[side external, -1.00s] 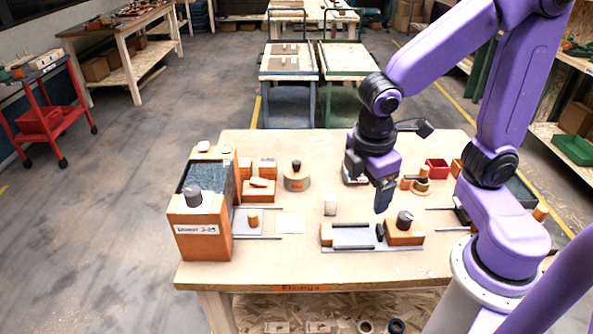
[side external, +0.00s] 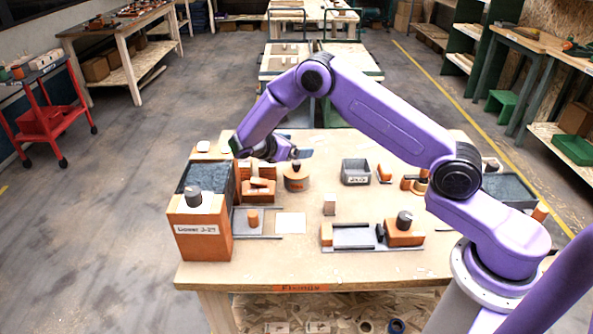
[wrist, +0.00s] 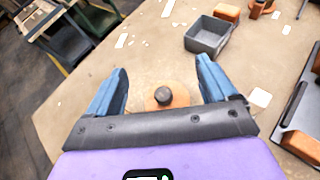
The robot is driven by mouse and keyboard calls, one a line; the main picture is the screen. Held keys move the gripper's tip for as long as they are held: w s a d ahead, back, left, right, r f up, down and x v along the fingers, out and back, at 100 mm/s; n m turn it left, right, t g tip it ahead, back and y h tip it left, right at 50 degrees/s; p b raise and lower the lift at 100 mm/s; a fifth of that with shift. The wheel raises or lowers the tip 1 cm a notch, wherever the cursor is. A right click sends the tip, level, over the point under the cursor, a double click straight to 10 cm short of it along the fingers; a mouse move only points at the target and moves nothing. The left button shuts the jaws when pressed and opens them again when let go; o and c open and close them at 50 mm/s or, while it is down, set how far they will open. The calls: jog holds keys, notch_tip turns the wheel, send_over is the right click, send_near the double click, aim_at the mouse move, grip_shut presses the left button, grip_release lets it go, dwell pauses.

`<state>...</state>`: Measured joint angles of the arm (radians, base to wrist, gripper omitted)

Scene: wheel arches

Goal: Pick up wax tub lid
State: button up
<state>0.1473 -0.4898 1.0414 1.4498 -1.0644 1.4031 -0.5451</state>
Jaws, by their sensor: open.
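A grey bin (side external: 356,178) stands right of the tub. An orange box with a dark top (side external: 200,226) is at the table's left. The table between is mostly clear.

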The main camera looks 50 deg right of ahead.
aim_at(295, 166)
jog(key=shift+w+d+f+h, duration=0.3)
jog(key=shift+w+d+f, duration=0.05)
jog(key=shift+d+f, duration=0.2)
jog(key=shift+f, duration=1.85)
notch_tip(295, 166, down, 3)
jog(key=shift+f, duration=0.2)
jog(key=shift+x, duration=1.2)
jog(key=shift+d, duration=0.35)
